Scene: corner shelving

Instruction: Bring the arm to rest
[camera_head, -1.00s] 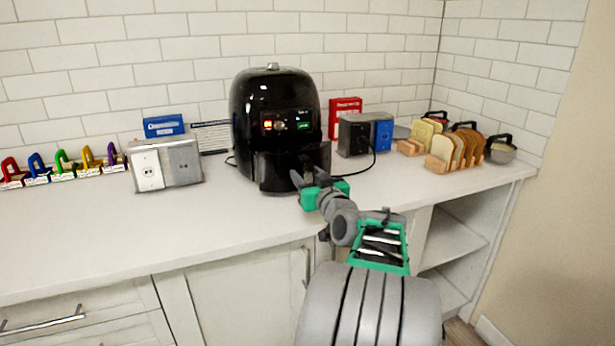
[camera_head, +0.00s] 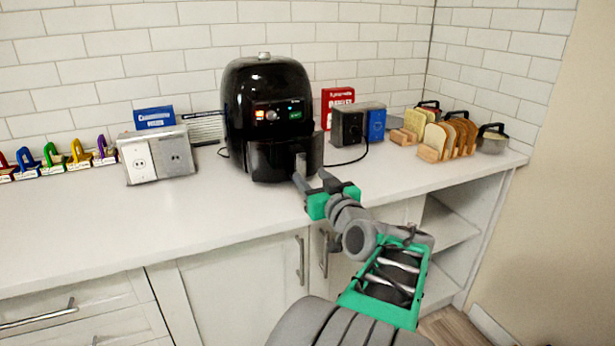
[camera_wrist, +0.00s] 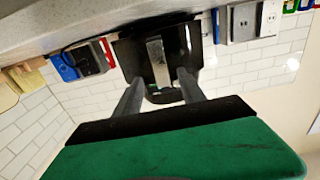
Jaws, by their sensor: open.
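My gripper (camera_head: 311,178) is open, with its two grey fingers spread, just in front of the black air fryer (camera_head: 267,120) on the white counter. In the wrist view my gripper (camera_wrist: 158,84) has its fingers pointing at the air fryer (camera_wrist: 178,62), with a light handle strip between and beyond them. That view is upside down. Nothing shows held between the fingers. My arm reaches up from the lower right of the head view, past the counter's front edge.
Outlet boxes (camera_head: 157,155) stand left of the fryer. A black and blue box (camera_head: 358,124) with a cord stands right of it. Bread slices in wooden racks (camera_head: 447,137) and a pot (camera_head: 492,139) are at the far right. The counter's front left (camera_head: 100,220) is clear.

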